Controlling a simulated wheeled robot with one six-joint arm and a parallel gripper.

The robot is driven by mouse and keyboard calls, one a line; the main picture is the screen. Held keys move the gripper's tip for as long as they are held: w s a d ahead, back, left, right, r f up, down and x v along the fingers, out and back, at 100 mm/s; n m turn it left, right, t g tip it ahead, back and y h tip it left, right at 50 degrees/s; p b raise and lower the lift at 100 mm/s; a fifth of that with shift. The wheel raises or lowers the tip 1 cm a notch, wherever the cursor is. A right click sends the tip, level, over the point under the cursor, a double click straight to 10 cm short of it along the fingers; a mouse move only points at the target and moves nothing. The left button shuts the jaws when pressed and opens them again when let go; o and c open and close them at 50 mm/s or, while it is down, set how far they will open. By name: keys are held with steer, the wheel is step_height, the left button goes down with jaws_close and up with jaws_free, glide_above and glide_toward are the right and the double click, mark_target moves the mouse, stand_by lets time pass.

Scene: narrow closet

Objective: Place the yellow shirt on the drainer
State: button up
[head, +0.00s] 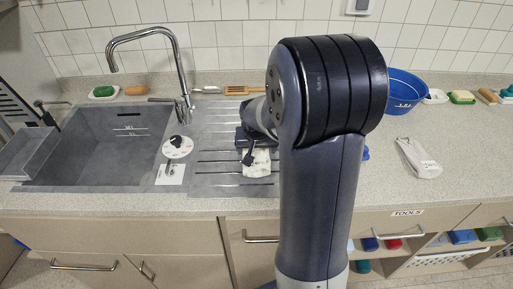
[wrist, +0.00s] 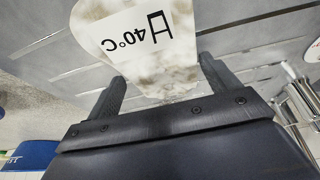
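An off-white folded cloth with brownish smudges (head: 257,163) lies on or just over the grey ribbed drainer (head: 210,182); I cannot tell if it touches. It looks cream rather than clearly yellow. In the wrist view the cloth (wrist: 130,35) shows a "40°C" wash mark, and its near end lies between my fingers. My gripper (wrist: 165,80) has its fingers wide apart, with a small gap at the left finger. In the head view my gripper (head: 251,143) is above the drainer, and my arm hides part of it.
The grey sink (head: 100,150) and tap (head: 180,75) are to the left. A white control plate (head: 172,172) lies between sink and drainer. A wooden spatula (head: 243,90) lies behind the drainer. A blue bowl (head: 402,95) and another whitish cloth (head: 418,158) are on the right counter.

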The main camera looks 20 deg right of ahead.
steer(key=shift+o, duration=1.4)
steer(key=shift+r, duration=0.1)
steer(key=shift+r, duration=0.2)
steer(key=v, duration=1.1)
steer(key=shift+s+r, duration=0.3)
steer(key=shift+d, duration=0.1)
